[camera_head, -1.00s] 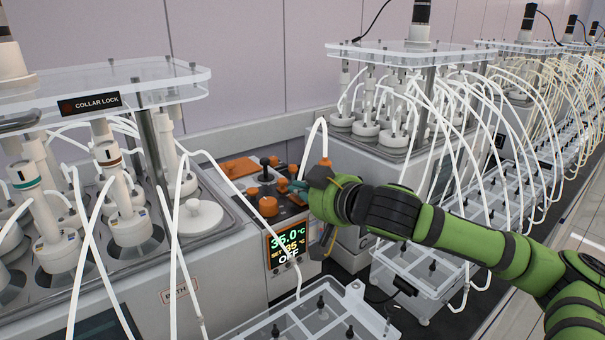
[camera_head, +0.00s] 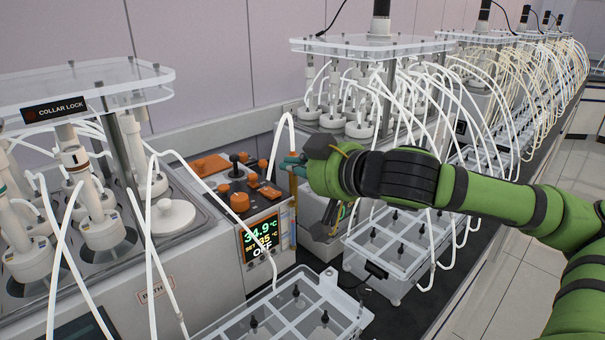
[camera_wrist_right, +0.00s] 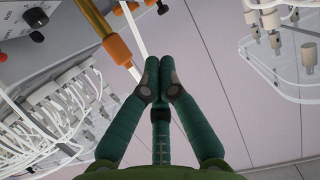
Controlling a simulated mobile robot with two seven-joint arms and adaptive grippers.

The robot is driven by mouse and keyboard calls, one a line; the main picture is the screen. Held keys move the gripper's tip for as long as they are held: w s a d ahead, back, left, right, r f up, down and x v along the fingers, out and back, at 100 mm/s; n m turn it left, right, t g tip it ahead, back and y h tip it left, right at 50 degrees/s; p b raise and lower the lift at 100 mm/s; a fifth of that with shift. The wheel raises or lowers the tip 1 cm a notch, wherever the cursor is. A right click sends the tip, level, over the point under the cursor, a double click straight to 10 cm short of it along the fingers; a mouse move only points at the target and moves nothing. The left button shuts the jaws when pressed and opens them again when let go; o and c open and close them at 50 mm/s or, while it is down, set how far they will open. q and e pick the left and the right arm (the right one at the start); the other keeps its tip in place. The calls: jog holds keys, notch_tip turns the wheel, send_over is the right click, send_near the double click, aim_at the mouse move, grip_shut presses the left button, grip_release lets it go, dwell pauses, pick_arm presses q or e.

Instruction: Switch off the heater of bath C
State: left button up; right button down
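The heater unit (camera_head: 262,205) stands at the right end of the near bath (camera_head: 150,292), with orange and black knobs on top. Its display (camera_head: 262,242) reads 34.9 °C, a set value of 35 and OFF. The letter on the bath's label is too small to read. My right gripper (camera_head: 293,162) is beside the unit's upper right, apart from the knobs. In the right wrist view its fingers (camera_wrist_right: 160,80) meet at the tips with nothing visible between them. My left gripper is out of view.
White tubes arch over the bath and beside the heater. An orange fitting (camera_wrist_right: 116,48) shows left of my fingers in the wrist view. A clear tray (camera_head: 290,318) stands in front, and another tray (camera_head: 400,250) lies under my right arm. More reactors (camera_head: 380,85) line the bench.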

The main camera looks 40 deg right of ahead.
jog(key=shift+b+v, duration=0.55)
jog(key=shift+v, duration=0.6)
jog(key=shift+a+r, duration=0.15)
